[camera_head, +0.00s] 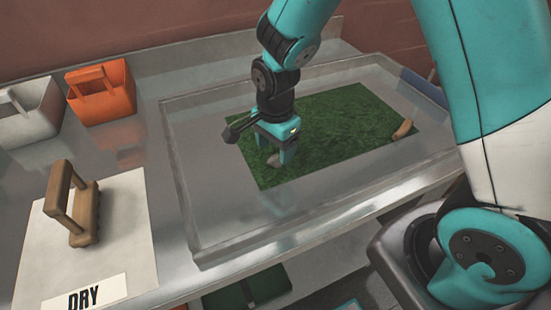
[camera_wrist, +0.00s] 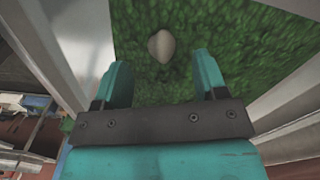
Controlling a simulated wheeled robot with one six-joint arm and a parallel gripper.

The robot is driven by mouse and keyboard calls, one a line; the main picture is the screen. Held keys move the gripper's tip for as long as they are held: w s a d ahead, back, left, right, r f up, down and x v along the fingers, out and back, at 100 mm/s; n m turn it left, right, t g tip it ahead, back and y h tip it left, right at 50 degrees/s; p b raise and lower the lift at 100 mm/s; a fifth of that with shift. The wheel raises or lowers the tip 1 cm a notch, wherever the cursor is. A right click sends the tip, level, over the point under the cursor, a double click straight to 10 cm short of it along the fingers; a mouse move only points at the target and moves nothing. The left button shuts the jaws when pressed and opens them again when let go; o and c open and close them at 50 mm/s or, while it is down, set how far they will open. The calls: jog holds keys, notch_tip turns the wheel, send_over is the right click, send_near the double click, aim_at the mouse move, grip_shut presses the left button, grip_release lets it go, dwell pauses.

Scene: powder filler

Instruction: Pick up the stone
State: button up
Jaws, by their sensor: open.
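The stone (camera_wrist: 161,46) is a small, smooth, beige-grey lump lying on the green grass-like mat (camera_wrist: 235,45). In the head view the stone (camera_head: 273,160) shows between the fingers, near the mat's left front part. My gripper (camera_head: 276,155) points down over the mat (camera_head: 345,125) and is open. In the wrist view my gripper (camera_wrist: 160,78) has a finger on each side, with the stone between their lines but a little past the tips. I cannot tell the exact height of the tips above the mat.
The mat lies in a shallow metal tray (camera_head: 205,215) with raised rims. A tan object (camera_head: 402,130) lies at the mat's right end. On the left are a wooden handled piece (camera_head: 75,205) on a white "DRY" sheet (camera_head: 125,220), an orange caddy (camera_head: 100,92) and a white caddy (camera_head: 30,112).

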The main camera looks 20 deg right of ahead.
aim_at(275, 157)
jog(key=shift+f+p, duration=0.3)
jog(key=shift+f, duration=1.7)
jog(key=c, duration=1)
jog(key=shift+r, duration=0.1)
